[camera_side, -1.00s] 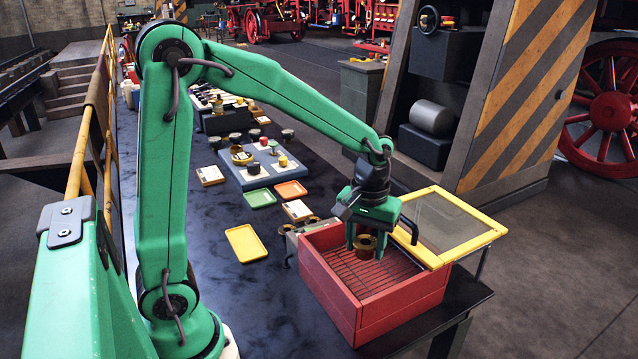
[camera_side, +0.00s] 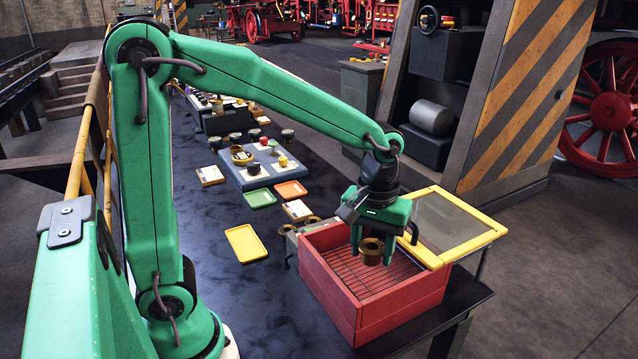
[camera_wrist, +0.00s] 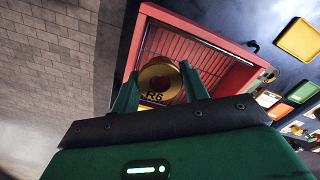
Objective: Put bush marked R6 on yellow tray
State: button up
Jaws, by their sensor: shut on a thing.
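My gripper (camera_side: 373,249) is shut on a brass-brown flanged bush marked R6 (camera_side: 371,250). It holds the bush upright over the wire rack inside the red box. In the wrist view the bush (camera_wrist: 160,80) sits between the two green fingers, and its R6 mark can be read. The yellow tray (camera_side: 246,244) lies empty on the dark bench, left of the red box. It also shows in the wrist view (camera_wrist: 298,39) at the upper right.
The red box (camera_side: 385,309) has its yellow-framed glass lid (camera_side: 446,228) open at the right. A green tray (camera_side: 259,199) and an orange tray (camera_side: 290,190) lie behind the yellow tray. A blue board (camera_side: 262,172) with several parts stands farther back. The bench left of the yellow tray is clear.

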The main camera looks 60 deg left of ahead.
aim_at(373, 246)
jog(key=shift+r, duration=0.1)
jog(key=shift+r, duration=0.6)
notch_tip(373, 246, up, 4)
jog(key=shift+f, duration=0.15)
jog(key=s+a, duration=0.4)
jog(key=a, duration=0.9)
jog(key=s+a, duration=0.4)
jog(key=a, duration=0.9)
notch_tip(373, 246, down, 11)
jog(key=shift+s, duration=0.2)
jog(key=shift+a, duration=0.15)
